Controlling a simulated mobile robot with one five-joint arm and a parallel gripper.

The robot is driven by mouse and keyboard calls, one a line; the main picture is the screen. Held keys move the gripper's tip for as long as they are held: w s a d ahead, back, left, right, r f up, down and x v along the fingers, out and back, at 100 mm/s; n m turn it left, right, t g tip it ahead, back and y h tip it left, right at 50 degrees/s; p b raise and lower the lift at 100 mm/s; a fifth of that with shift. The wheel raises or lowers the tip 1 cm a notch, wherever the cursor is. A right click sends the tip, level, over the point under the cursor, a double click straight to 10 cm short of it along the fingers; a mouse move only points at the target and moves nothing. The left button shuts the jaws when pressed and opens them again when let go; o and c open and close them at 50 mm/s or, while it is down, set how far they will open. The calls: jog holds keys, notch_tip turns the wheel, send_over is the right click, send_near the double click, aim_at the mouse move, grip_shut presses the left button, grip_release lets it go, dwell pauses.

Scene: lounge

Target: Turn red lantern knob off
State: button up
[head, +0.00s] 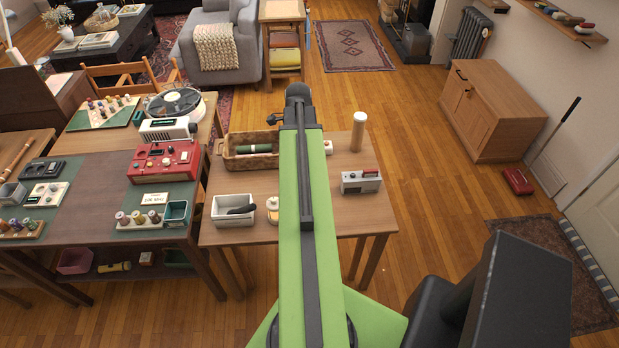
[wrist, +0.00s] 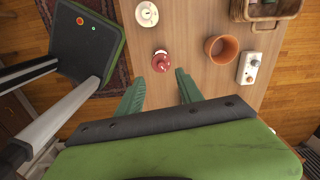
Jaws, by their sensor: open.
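In the wrist view a small red object (wrist: 160,61), apparently the red lantern, stands on the wooden table (wrist: 190,20), seen from above. Its knob is too small to make out. My gripper (wrist: 160,74) is open, with its two green fingers spread below the lantern in the picture. The lantern lies just beyond the gap between the fingertips, and nothing is between the fingers. I cannot tell the height of the fingers above the table. In the head view my green arm covers the middle of the table, and I do not see the lantern there.
In the wrist view a terracotta pot (wrist: 219,48) and a white box with knobs (wrist: 249,67) stand right of the lantern. A round pale item (wrist: 147,14) lies beyond it. A wicker basket (wrist: 288,9) is at top right. Wooden floor lies right of the table.

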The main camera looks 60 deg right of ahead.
jog(key=shift+m, duration=0.7)
jog(key=f+b, duration=0.5)
jog(key=b, duration=0.1)
jog(key=s+d+f+b, duration=0.1)
jog(key=f+b, duration=0.4)
jog(key=f, duration=0.1)
jog(key=s+f+b, duration=0.1)
jog(key=f+b, duration=0.5)
jog(key=shift+s+d+b, duration=0.1)
jog(key=shift+d+b, duration=0.2)
jog(key=shift+d, duration=0.05)
jog(key=shift+r, duration=0.1)
grip_shut()
jog(key=shift+d, duration=0.15)
